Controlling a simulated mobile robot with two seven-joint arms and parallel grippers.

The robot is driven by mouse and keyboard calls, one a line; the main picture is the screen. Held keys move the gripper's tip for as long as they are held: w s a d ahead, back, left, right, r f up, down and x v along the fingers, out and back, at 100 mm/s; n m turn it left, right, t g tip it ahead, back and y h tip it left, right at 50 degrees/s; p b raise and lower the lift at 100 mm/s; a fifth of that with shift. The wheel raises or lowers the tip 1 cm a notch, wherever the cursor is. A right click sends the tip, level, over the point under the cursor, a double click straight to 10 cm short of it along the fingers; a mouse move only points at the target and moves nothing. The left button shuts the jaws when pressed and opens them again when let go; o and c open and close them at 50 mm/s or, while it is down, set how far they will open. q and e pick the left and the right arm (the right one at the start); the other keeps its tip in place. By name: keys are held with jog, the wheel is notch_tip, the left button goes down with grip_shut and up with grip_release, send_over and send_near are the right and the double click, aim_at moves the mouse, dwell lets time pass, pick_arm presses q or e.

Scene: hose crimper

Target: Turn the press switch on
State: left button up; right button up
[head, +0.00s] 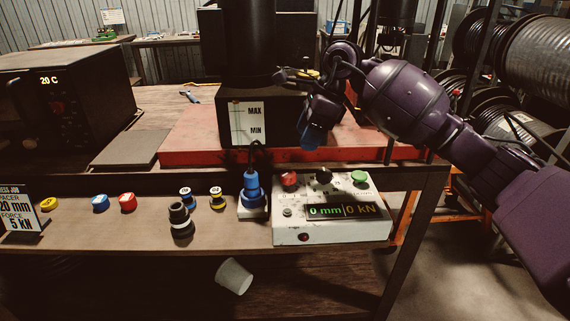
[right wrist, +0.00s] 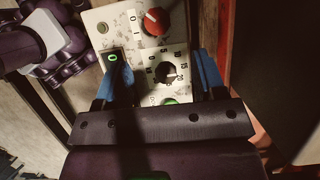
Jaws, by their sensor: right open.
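The press control box (head: 330,233) is a worn white box on the front shelf, with a display reading 0 mm and 0 kN. The red rotary switch (head: 289,179) is on its top left; in the right wrist view the red switch (right wrist: 156,21) has 0 and 1 marks beside it. I cannot tell which mark it points to. A black dial (right wrist: 170,73) and a green button (head: 359,177) are also on the box. My right gripper (head: 314,132) is open and empty above the box, its blue fingers apart (right wrist: 165,78), pointing down. My left gripper is not in view.
The red press base (head: 190,145) lies behind the box. A blue plug-like part (head: 250,190) stands just left of it. Several coloured rings and fittings (head: 180,220) lie along the shelf. A white cup (head: 234,276) lies below. Hose reels (head: 515,60) stand at right.

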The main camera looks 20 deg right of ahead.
aim_at(289, 173)
jog(key=x, duration=0.3)
jog(key=shift+s+a+f, duration=0.15)
jog(key=shift+s+f, duration=0.15)
jog(key=shift+f, duration=0.1)
jog(key=b+x, duration=0.1)
jog(key=x, duration=0.4)
jog(key=shift+w, duration=0.1)
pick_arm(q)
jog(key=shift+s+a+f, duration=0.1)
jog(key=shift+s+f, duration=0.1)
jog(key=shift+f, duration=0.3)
pick_arm(e)
jog(key=shift+w+a+f, duration=0.1)
jog(key=shift+a+f, duration=0.2)
jog(key=shift+f, duration=0.35)
